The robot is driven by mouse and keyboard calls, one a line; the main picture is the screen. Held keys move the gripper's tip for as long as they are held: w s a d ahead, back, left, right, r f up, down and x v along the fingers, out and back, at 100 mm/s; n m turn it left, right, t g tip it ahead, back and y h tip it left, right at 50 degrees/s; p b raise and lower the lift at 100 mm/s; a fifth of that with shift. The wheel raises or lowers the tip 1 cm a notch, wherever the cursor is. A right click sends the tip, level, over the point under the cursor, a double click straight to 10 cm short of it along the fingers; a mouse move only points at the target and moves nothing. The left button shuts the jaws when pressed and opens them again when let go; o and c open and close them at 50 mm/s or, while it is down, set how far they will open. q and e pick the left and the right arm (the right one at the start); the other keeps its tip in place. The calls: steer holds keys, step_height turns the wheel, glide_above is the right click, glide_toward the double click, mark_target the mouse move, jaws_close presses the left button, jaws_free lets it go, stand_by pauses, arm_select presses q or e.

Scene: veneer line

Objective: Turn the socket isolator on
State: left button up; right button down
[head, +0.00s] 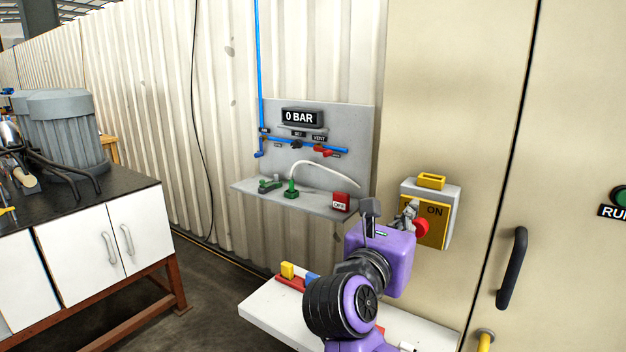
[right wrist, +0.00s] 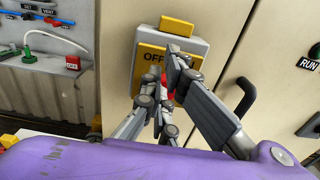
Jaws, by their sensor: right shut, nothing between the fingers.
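A grey isolator box (head: 452,205) with a yellow front plate is mounted on the beige cabinet. "ON" shows at the plate's right in the head view, and "OFF" at its upper left in the right wrist view (right wrist: 151,54). A red round knob (head: 421,228) sits on the plate. It is mostly hidden behind my fingers in the right wrist view, so its turned position cannot be told. My right gripper (head: 409,211) is shut and empty, right in front of the plate by the knob. Its fingers also show in the right wrist view (right wrist: 168,68); contact cannot be told. My left gripper is out of view.
A grey wall panel (head: 350,125) left of the isolator has a "0 BAR" display (head: 302,117) and a shelf with a red "OFF" block (head: 340,202). A black door handle (head: 512,268) stands to the right. A white bench (head: 262,318) lies below.

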steer(key=shift+w+d+r, duration=0.2)
steer(key=shift+w+d, duration=0.05)
steer(key=shift+w, duration=0.05)
steer(key=shift+r, duration=0.15)
steer(key=shift+d, duration=0.1)
stand_by(0.4)
steer(key=shift+f, duration=0.4)
